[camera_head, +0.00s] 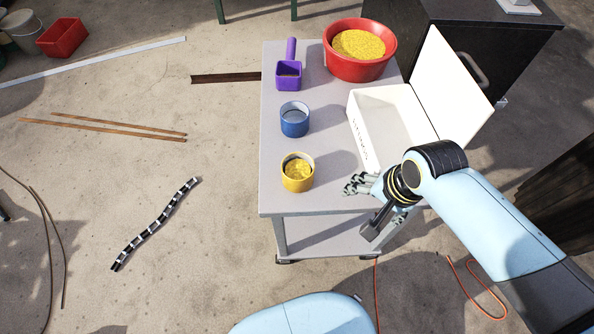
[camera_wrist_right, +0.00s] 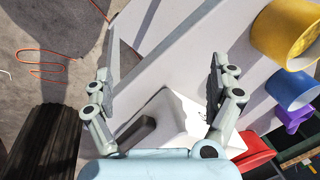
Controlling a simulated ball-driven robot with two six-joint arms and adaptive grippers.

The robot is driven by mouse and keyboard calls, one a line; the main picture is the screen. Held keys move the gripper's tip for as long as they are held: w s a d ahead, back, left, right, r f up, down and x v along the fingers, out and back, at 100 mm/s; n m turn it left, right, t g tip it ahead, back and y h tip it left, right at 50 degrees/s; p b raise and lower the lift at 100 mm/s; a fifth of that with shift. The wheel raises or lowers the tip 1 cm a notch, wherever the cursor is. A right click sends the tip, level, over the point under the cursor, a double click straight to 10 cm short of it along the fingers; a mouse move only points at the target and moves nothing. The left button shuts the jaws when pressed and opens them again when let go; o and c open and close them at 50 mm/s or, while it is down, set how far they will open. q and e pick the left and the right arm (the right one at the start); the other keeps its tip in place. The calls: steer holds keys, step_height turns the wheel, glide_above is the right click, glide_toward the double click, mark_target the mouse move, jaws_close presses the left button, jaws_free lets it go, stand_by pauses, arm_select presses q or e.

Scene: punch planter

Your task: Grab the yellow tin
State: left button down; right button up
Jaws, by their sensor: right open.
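The yellow tin (camera_head: 297,178) stands upright near the front left corner of the grey cart top, with yellow grainy stuff inside. In the right wrist view the tin (camera_wrist_right: 283,35) shows at the upper right, outside the fingers. My right gripper (camera_head: 352,184) is to the right of the tin, apart from it and close to the cart's front edge. In the wrist view the right gripper (camera_wrist_right: 160,80) has its two fingers spread wide with nothing between them. My left gripper is not in view.
On the cart (camera_head: 275,140) stand a blue tin (camera_head: 294,121), a purple scoop (camera_head: 289,76), a red bowl (camera_head: 361,68) of yellow grains and an open white box (camera_head: 368,139) with its lid (camera_head: 453,85) raised. The cart top between gripper and yellow tin is clear.

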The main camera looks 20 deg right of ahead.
mark_target(293, 176)
steer(key=w+a+r+m+y, duration=0.3)
steer(key=w+a+r+m, duration=0.6)
steer(key=m, duration=0.5)
steer(key=shift+m, duration=0.4)
steer(key=x, duration=0.3)
steer(key=w+b+x, duration=0.1)
steer(key=x, duration=0.3)
steer(key=d+b+x, duration=0.1)
steer(key=x, duration=0.3)
steer(key=shift+w+a+f, duration=0.1)
steer(key=shift+w+f, duration=0.05)
steer(key=shift+w, duration=0.05)
steer(key=c, duration=1.4)
